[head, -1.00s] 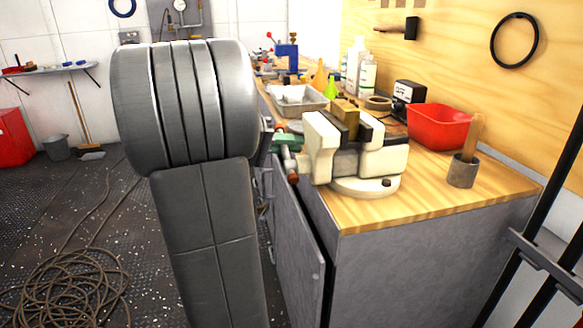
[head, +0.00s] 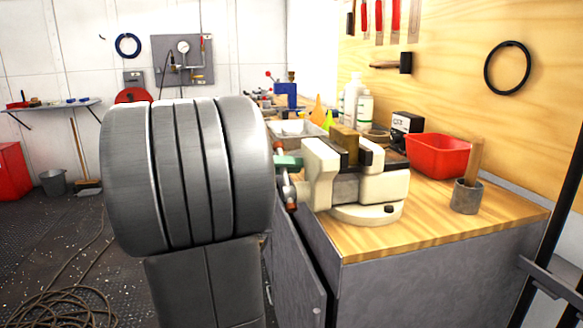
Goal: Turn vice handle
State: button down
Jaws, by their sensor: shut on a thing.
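The cream bench vice (head: 345,185) stands on its round base at the near left corner of the workbench, with a brass-coloured block (head: 344,143) between its dark jaws. The vice handle (head: 288,190) is a silvery bar with orange-brown ends at the vice's left side, and it looks steep and slightly tilted. My gripper (head: 287,162) shows only as a small green part at the handle, just left of the vice. It is shut on the handle. My large grey arm hides most of the gripper and part of the handle.
The wooden workbench (head: 400,235) holds a red bin (head: 439,155) and a grey cup (head: 466,196) with a wooden-handled tool right of the vice. Bottles (head: 362,107) stand behind it. A cabinet door (head: 297,265) hangs open below. Floor at left holds coiled rope (head: 60,305).

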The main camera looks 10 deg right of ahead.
jog(key=c, duration=1.7)
grip_release()
jog(key=shift+a, duration=0.2)
jog(key=shift+c, duration=0.2)
jog(key=o, duration=0.3)
jog(key=shift+a, duration=0.25)
jog(key=shift+d, duration=0.1)
jog(key=p+v, duration=0.3)
jog(key=v, duration=1)
jog(key=shift+a, duration=0.4)
jog(key=shift+d, duration=0.1)
jog(key=b+x, duration=0.3)
jog(key=x, duration=1.1)
jog(key=shift+s+r, duration=0.1)
jog(key=shift+s, duration=0.05)
